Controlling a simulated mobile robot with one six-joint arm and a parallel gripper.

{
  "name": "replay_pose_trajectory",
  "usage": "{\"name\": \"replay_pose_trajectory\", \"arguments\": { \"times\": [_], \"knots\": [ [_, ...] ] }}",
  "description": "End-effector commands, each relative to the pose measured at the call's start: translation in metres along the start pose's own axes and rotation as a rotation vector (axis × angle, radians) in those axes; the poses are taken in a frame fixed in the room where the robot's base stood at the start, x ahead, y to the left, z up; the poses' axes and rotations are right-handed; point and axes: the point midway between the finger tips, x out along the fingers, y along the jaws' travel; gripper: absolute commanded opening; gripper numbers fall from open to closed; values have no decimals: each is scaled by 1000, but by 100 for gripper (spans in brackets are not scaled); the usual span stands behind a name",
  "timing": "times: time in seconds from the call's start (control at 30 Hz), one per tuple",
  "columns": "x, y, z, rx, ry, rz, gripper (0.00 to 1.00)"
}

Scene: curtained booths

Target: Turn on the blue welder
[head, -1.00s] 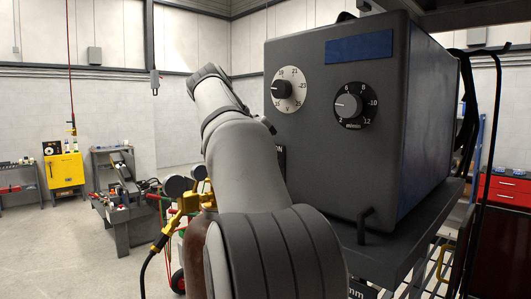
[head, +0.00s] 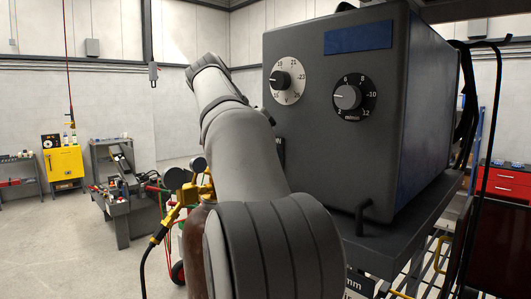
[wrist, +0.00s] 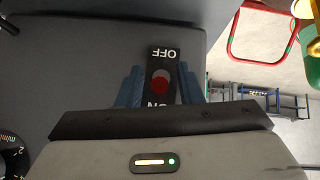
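The welder (head: 340,120) is a dark grey box with a blue plate (head: 358,42) and two round dials on its front, in the head view. In the wrist view its switch plate (wrist: 163,54) reads OFF and ON upside down, with a round red part (wrist: 160,82) between the words. My gripper (wrist: 159,72) is open, its two blue fingers on either side of the plate. I cannot tell whether they touch the panel. In the head view my arm hides the gripper and most of the plate. The switch's setting is unclear.
The welder stands on a dark shelf (head: 395,250) of a cart. A gas cylinder (head: 195,250) with a brass regulator stands beside my arm. A grey workbench (head: 125,205), a yellow cabinet (head: 63,167) and a red drawer unit (head: 505,185) stand farther off. Open floor lies at left.

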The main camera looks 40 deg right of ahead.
Motion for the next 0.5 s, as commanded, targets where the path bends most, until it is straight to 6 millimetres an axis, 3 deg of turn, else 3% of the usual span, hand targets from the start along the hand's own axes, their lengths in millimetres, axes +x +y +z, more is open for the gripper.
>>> {"name": "replay_pose_trajectory", "arguments": {
  "times": [0.5],
  "knots": [
    [-72, -1, 0, -1, 1, -1, 33]
  ]
}}
